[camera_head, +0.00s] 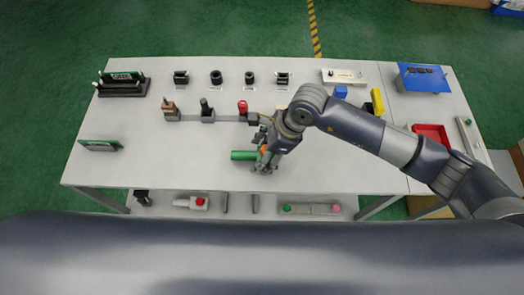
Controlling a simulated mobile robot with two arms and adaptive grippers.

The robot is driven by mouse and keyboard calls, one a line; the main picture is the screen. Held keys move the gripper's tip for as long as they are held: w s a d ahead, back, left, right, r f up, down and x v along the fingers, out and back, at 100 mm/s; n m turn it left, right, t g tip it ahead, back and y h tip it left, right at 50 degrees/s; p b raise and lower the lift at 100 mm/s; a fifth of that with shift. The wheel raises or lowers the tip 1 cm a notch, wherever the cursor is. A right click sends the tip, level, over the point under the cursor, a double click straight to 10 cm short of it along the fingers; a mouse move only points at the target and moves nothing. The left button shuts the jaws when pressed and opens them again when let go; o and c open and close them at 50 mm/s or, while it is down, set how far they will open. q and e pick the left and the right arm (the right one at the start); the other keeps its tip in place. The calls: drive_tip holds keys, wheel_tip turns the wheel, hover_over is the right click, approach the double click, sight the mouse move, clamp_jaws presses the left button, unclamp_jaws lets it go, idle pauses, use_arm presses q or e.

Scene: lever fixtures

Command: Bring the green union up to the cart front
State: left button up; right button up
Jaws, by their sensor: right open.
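A green cylinder (243,155), which looks like the green union, lies on the cart's grey-white top (200,172) near the front edge. My right gripper (264,162) is at its right end, pointing down, with its fingers apart. The fingers and wrist cover the right end of the cylinder, and a small orange patch shows between them. I cannot tell whether the fingers touch it. My left gripper is out of view.
Behind the cylinder stands a row of lever fixtures, one with a red top (242,107). A green plate (100,145) is at the left, a red tray (432,134) at the right. The cart's front left is clear. Several parts lie on the lower shelf.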

drive_tip(key=b+v, duration=0.3)
drive_tip(key=v, duration=0.9)
drive_tip(key=shift+f, duration=0.1)
